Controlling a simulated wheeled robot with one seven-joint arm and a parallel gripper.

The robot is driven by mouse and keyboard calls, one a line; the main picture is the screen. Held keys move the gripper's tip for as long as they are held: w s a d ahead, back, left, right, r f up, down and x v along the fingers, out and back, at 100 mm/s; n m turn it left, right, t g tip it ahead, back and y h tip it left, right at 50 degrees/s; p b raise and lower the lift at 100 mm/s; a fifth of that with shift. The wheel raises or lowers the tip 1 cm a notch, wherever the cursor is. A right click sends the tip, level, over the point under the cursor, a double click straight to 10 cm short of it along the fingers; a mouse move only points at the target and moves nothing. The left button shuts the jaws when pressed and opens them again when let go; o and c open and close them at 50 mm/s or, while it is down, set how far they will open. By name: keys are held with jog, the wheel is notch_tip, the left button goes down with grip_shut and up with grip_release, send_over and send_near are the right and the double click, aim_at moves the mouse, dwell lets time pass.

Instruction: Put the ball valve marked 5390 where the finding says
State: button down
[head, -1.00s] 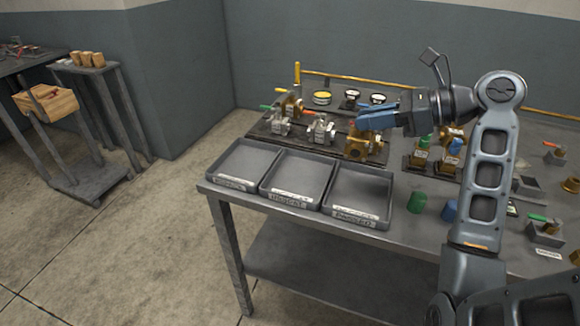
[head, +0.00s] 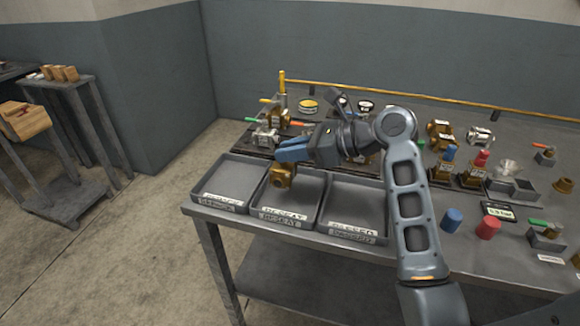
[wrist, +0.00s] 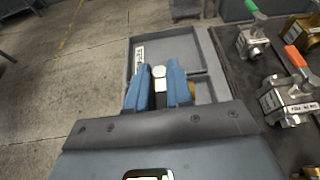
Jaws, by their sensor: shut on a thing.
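My gripper (head: 284,153) has blue fingers shut on a brass ball valve (head: 281,176). The valve hangs at or just above the middle tray (head: 318,203), whose label appears to read RESEAT; I cannot tell whether it touches the floor. In the wrist view, a pale round part and white tag of the valve (wrist: 160,80) show between the fingers (wrist: 158,92). Its number cannot be read. The left tray (head: 243,162) has a label I cannot read clearly. The right tray (head: 372,190) appears labelled PASSED. Both these trays look empty.
Silver valves with green and orange handles (wrist: 293,97) stand on a dark board behind the trays. Red (head: 488,228) and blue (head: 452,219) cylinders and several brass fittings stand to the right of my arm. The trays sit at the bench's front left edge, with open floor beyond.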

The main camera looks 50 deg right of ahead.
aim_at(294, 166)
jog(key=shift+w+f, duration=0.1)
jog(key=shift+f, duration=1.9)
jog(key=c, duration=1)
grip_release()
jog(key=v, duration=1.2)
